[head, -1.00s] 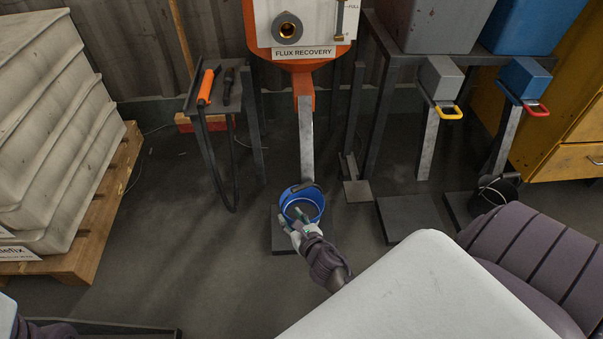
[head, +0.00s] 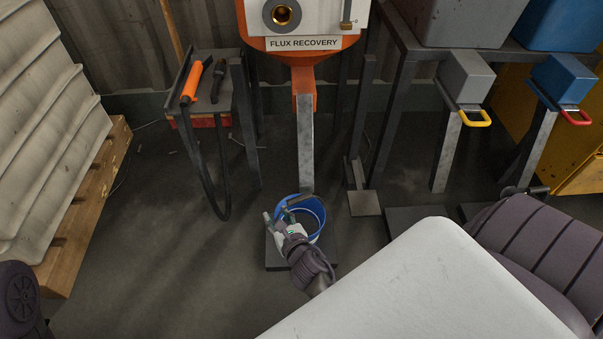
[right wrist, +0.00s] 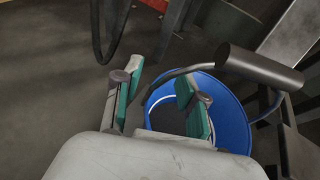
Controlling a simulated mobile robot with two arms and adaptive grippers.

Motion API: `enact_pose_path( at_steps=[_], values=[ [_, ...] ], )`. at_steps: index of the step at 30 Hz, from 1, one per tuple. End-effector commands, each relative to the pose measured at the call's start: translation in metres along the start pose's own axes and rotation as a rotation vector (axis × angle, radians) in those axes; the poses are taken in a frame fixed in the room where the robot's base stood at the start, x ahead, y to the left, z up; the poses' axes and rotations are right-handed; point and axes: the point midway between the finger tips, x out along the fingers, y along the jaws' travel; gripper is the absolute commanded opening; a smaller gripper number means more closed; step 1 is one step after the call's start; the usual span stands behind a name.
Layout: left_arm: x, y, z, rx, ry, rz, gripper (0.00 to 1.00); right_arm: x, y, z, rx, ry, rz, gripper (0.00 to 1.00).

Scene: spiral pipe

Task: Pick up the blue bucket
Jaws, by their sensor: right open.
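The blue bucket (head: 318,212) stands on a dark plate under the orange flux recovery machine's chute. It is open at the top, and a dark handle grip on a thin wire bail rises over its rim. In the right wrist view the bucket (right wrist: 235,122) is right of centre, with the black handle grip (right wrist: 258,68) above it. My right gripper (head: 274,216) is open at the bucket's left rim. In the right wrist view its green-padded fingers (right wrist: 160,98) are apart, one outside the rim at left, the other over the bucket's opening. My left gripper is not in view.
The orange machine (head: 304,80) and its metal chute (head: 305,145) stand just behind the bucket. A small stand (head: 185,82) with an orange-handled tool and a hanging hose is to the left. A pallet (head: 85,215) stands far left. Open floor lies left of the bucket.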

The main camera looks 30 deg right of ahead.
Motion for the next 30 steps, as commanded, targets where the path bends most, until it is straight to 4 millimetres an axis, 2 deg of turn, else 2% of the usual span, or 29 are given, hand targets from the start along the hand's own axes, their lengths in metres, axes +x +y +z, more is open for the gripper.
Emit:
enact_pose_path(
  at_steps=[4,11,30],
  values=[
    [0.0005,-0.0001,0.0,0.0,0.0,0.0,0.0,-0.0003,-0.0002,0.0006,0.0,0.0,0.0,0.39],
    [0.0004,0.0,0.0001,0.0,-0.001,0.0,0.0,-0.0002,-0.0004,0.0006,0.0,0.0,0.0,0.01],
    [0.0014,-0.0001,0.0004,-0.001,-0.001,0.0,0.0,0.0003,-0.0006,0.0054,-0.005,-0.008,0.001,0.0]
  ],
)
